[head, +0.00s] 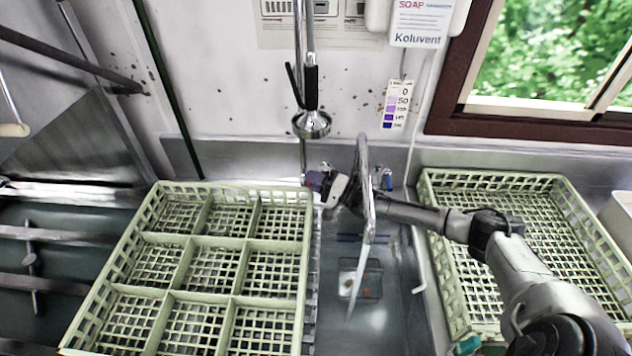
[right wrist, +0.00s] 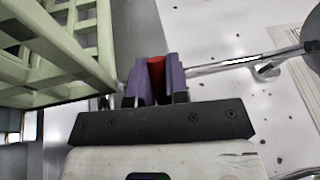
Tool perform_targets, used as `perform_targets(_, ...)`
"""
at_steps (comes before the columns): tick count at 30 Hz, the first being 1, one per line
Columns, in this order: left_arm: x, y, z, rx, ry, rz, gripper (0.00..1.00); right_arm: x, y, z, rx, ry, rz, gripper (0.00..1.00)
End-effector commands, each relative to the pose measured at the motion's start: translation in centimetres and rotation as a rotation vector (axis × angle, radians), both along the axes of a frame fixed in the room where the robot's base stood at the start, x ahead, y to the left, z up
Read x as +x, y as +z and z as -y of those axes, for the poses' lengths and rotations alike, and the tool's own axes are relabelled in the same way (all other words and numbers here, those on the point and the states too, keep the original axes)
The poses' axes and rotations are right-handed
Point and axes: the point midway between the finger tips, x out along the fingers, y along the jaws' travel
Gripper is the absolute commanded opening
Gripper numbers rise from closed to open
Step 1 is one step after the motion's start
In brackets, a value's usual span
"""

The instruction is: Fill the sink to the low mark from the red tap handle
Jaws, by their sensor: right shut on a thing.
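My right gripper (head: 320,184) reaches in from the right, behind the tall chrome spout (head: 366,190), to the left side of the tap. In the right wrist view its purple-grey fingers (right wrist: 157,82) are shut on the red tap handle (right wrist: 156,72). A blue tap handle (head: 387,180) stands right of the spout. A pale stream of water (head: 357,285) runs from the spout into the sink (head: 385,325). A dark blue line (head: 350,238) shows on the sink's back wall. The water level is hard to tell. My left gripper is not in view.
A green divided dish rack (head: 238,242) stands left of the sink, close to my right gripper. Another green rack (head: 560,183) is at the right, under my right arm. A spray head (head: 312,122) hangs above. A drain strainer (head: 360,280) lies in the sink.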

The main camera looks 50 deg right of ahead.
Motion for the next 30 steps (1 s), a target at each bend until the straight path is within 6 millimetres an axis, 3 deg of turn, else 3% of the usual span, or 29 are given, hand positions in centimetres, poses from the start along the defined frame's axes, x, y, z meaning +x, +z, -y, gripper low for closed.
perform_targets(3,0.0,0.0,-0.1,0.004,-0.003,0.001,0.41,0.0,0.2,-0.1,0.000,0.001,0.005,0.00)
perform_targets(4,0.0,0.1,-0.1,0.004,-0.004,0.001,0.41,0.0,0.2,-0.1,0.000,0.001,0.005,0.18)
perform_targets(11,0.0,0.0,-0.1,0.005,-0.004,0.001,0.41,0.0,0.1,0.0,0.000,0.000,0.003,0.40)
perform_targets(22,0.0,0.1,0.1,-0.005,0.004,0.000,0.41,-0.6,-0.2,0.2,-0.001,0.000,-0.001,0.40)
perform_targets(30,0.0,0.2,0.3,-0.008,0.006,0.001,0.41,-4.0,-0.9,1.2,-0.002,0.001,-0.005,0.40)
